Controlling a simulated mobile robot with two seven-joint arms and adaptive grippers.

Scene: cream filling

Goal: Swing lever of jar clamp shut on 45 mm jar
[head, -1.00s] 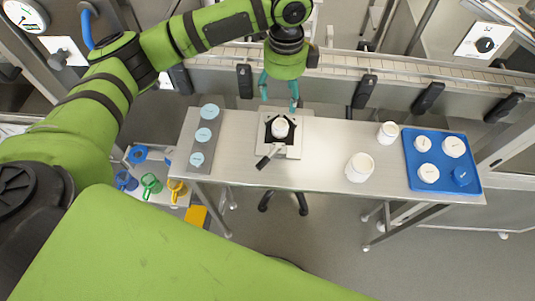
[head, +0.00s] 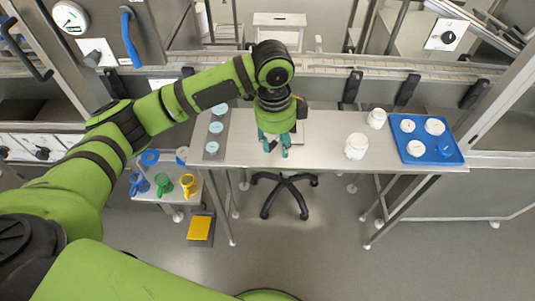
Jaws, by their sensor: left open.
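The jar clamp (head: 299,134) stands on the steel table (head: 330,149). Only the right part of its pale base plate shows. The jar in it and the lever are hidden behind my left gripper and wrist. My left gripper (head: 277,148) points down over the clamp's front side, with its teal fingers apart. I cannot tell whether the fingers touch the lever. My right gripper is out of view.
Two white jars (head: 356,146) (head: 377,118) stand right of the clamp. A blue tray (head: 450,158) with several containers is at the right end. A grey strip (head: 210,155) with pale blue discs lies at left. A side cart (head: 170,195) holds coloured mugs.

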